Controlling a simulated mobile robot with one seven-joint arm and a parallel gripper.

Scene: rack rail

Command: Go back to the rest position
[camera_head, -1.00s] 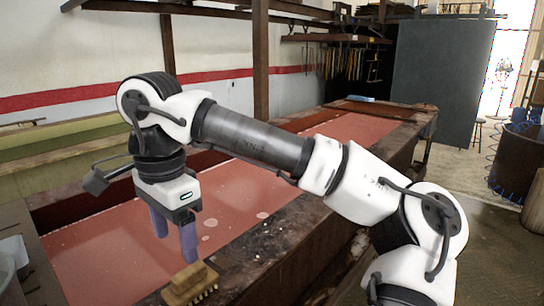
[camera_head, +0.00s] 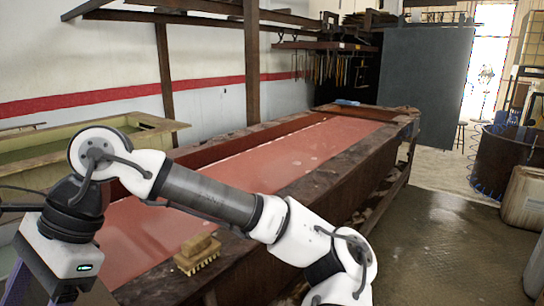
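My gripper (camera_head: 44,288) is at the lower left corner of the head view, at the end of my white and dark arm. Its purple fingers are partly cut off by the picture's edge. They look apart, with nothing seen between them. A wooden brush (camera_head: 197,254) with bristles lies on the near rim of the red trough, to the right of my gripper and apart from it.
The long trough (camera_head: 310,150) with a red surface runs back to the right beneath my arm. A green-topped basin (camera_head: 30,165) stands behind at left. Dark posts (camera_head: 251,70) rise behind the trough. A brown barrel (camera_head: 500,160) stands at right; the floor (camera_head: 450,235) between is clear.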

